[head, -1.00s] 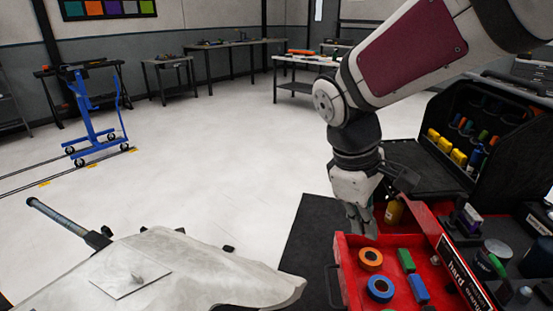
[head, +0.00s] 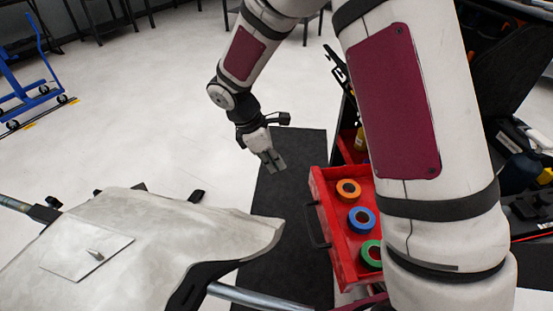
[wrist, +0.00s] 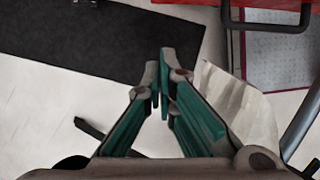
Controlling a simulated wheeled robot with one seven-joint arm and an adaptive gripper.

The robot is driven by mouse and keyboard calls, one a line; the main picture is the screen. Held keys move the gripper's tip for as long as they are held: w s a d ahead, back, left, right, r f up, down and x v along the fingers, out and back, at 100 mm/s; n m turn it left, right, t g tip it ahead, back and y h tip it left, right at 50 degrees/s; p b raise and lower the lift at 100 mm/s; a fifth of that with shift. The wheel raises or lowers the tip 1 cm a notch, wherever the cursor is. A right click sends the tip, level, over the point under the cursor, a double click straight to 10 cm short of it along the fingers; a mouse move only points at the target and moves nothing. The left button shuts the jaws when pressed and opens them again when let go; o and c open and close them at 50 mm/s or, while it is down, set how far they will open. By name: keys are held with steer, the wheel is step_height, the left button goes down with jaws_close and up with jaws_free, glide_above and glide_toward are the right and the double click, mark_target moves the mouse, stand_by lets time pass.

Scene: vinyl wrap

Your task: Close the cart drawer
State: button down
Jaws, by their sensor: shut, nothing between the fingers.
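The red cart drawer (head: 338,235) stands pulled out from the cart, with rolls of tape inside: orange (head: 348,190), blue (head: 361,219) and green (head: 372,252). Its dark handle (head: 317,225) is on the left-hand front face. My gripper (head: 273,163) is shut and empty, pointing down over the black mat, to the left of the drawer's far corner and apart from it. In the wrist view my gripper's fingertips (wrist: 164,72) meet, and the drawer's red front (wrist: 268,4) with its handle (wrist: 270,22) shows at the top right. My arm hides part of the drawer and cart.
A pale panel (head: 150,235) on a stand fills the lower left, close to the drawer front. A black mat (head: 285,210) lies on the floor between them. A blue wheeled stand (head: 30,85) is at the far left.

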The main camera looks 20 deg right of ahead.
steer(key=d+f+b, duration=0.1)
steer(key=d+f, duration=0.5)
steer(key=shift+s+d+f, duration=0.2)
steer(key=shift+s+d, duration=0.05)
steer(key=shift+s, duration=0.2)
steer(key=shift+d, duration=0.1)
steer(key=s+d+p, duration=0.1)
steer(key=d, duration=0.8)
steer(key=s+d+p, duration=0.1)
steer(key=d+p, duration=0.1)
steer(key=d, duration=0.7)
steer(key=s+d+p, duration=0.1)
steer(key=d, duration=0.8)
steer(key=shift+s+p, duration=0.2)
steer(key=shift+p, duration=0.15)
steer(key=shift+d, duration=0.1)
